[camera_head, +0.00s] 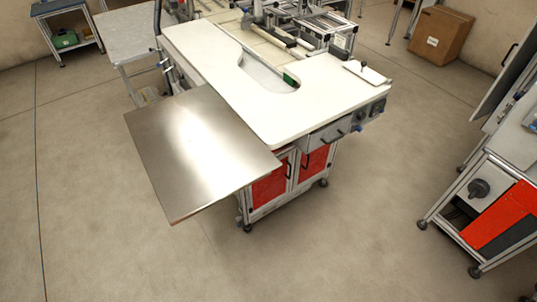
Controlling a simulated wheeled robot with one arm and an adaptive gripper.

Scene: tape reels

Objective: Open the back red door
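Two red doors sit side by side in the cabinet below the white worktop, near the middle of the camera_head view. The left red door (268,188) is partly hidden by the overhanging metal sheet. The right red door (316,163) sits a little farther from me. Each has a dark upright handle near the post between them: the left handle (288,169) and the right handle (304,160). Both doors look shut. Which one counts as the back door I cannot tell for sure. My gripper is not in view.
The metal sheet (195,150) juts out over the floor on the cabinet's left. The white worktop (290,115) lies above the doors, with a grey drawer (329,134) below it. Another machine with a red panel (498,217) stands at right. Floor before the cabinet is clear.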

